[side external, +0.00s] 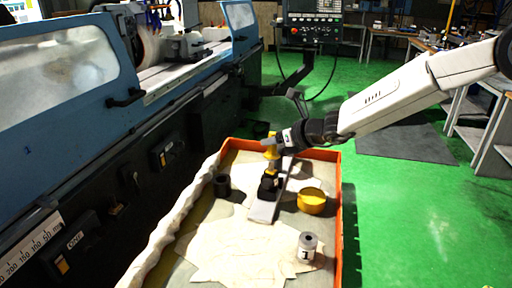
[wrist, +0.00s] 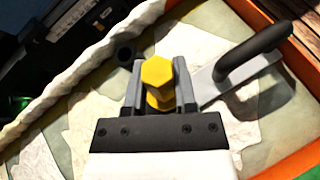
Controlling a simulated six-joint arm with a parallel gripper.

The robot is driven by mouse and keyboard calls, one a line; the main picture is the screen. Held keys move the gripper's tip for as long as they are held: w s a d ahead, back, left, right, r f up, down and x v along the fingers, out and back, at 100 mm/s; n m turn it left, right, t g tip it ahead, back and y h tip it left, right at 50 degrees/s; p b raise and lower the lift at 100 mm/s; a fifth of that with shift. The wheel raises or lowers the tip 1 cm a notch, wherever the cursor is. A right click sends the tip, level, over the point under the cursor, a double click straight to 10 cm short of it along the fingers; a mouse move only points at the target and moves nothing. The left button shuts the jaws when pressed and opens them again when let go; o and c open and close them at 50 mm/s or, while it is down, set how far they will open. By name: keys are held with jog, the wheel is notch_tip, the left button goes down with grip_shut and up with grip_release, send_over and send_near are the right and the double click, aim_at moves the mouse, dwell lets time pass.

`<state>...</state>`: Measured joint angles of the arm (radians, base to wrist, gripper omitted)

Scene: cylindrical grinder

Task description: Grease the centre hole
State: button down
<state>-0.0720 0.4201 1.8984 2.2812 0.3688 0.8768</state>
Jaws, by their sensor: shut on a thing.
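My gripper (side external: 273,141) is above the far part of the orange-edged tray (side external: 341,200). In the wrist view its fingers (wrist: 158,88) are shut on a yellow piece with a hexagonal top (wrist: 157,71). The yellow piece (side external: 272,158) hangs upright below the fingers in the side view; its lower end is hard to make out against a black part. A grey cylinder (side external: 309,254) with a dark hole in its top and a mark like "1" stands near the front of the tray. A round yellow tin (side external: 311,203) stands right of the gripper.
A flat grey bar (side external: 262,212) lies in the tray; its black handle (wrist: 255,50) shows in the wrist view. A black hollow cylinder (side external: 222,186) stands left of it. The blue grinder (side external: 60,110) borders the left.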

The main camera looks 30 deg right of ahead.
jog(key=shift+s+d, duration=0.2)
jog(key=shift+s, duration=0.15)
jog(key=shift+w+a, duration=0.2)
jog(key=shift+w, duration=0.15)
jog(key=shift+w+a, duration=0.1)
jog(key=shift+w, duration=0.1)
dwell(0.3)
jog(key=shift+s, duration=0.3)
jog(key=shift+r, duration=0.2)
dwell(0.4)
jog(key=shift+r, duration=2.9)
